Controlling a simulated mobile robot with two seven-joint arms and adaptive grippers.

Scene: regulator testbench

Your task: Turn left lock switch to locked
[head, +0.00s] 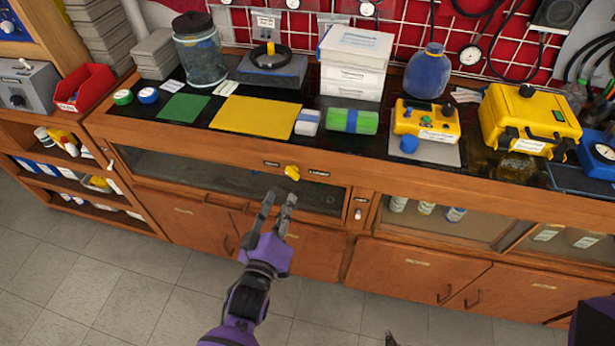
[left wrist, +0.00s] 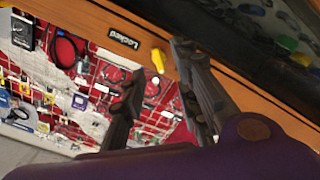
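The lock switch is a small yellow knob (head: 292,172) on the wooden front rail of the bench, above the glass-fronted compartment. A small dark label sits on each side of it; their words are too small to read in the head view. In the left wrist view the yellow knob (left wrist: 158,60) shows near a black label reading "Locked" (left wrist: 124,39). My left gripper (head: 281,197) is just below and in front of the knob, with its fingers apart and nothing between them.
The benchtop holds a yellow mat (head: 256,117), a green-and-blue block (head: 352,121), a yellow meter (head: 426,120) and a yellow case (head: 530,122). A second, pale switch (head: 358,213) is on the post to the right. The tiled floor (head: 90,270) is clear.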

